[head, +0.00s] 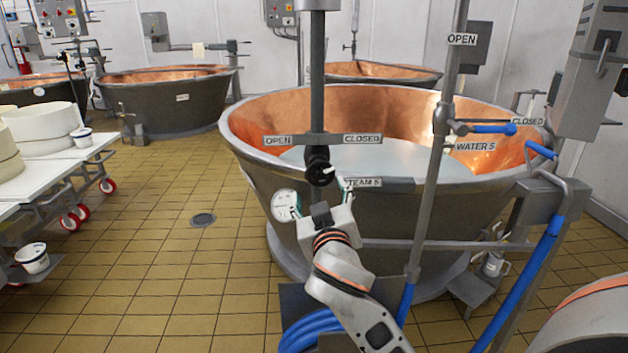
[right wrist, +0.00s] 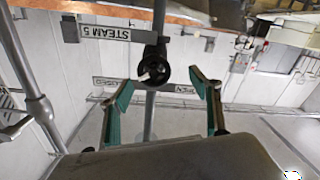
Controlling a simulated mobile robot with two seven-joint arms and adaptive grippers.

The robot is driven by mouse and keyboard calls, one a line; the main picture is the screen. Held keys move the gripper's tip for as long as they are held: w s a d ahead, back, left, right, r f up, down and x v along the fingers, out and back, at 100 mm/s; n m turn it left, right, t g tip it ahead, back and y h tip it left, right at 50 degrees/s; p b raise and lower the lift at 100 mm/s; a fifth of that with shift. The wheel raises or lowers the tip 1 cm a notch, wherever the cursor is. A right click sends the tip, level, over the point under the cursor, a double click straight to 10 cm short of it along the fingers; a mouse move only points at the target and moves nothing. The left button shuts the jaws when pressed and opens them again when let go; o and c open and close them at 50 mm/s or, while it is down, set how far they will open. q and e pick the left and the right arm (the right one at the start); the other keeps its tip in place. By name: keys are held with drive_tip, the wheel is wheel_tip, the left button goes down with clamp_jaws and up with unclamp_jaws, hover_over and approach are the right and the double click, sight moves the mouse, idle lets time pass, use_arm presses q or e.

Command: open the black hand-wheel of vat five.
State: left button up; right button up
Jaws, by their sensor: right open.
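The black hand-wheel (head: 318,162) sits on an upright grey pipe in front of the big copper vat (head: 245,125), beside the STEAM 5 sign (head: 364,182). A small pale handle sticks out from it. My right gripper (head: 334,188) is just below and in front of the wheel, open and empty. In the right wrist view, the hand-wheel (right wrist: 156,68) shows between and beyond the spread teal fingertips of my right gripper (right wrist: 162,80). I cannot tell the exact gap to the wheel. My left gripper is out of view.
OPEN and CLOSED signs (head: 362,139) flank the pipe above the wheel. A round white gauge (head: 286,205) is left of my gripper. A second pipe (head: 432,180) with a blue WATER 5 lever (head: 492,129) stands to the right.

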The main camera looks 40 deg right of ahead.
sight(320, 174)
drive_tip(key=shift+m, duration=0.3)
drive_tip(key=x, duration=0.2)
drive_tip(key=r+x, duration=0.1)
drive_tip(key=x, duration=0.2)
drive_tip(key=b+x, duration=0.1)
drive_tip(key=x, duration=0.2)
drive_tip(key=shift+s+d+r, duration=0.2)
drive_tip(key=shift+d, duration=0.2)
drive_tip(key=shift+h, duration=0.4)
drive_tip(key=c, duration=1.1)
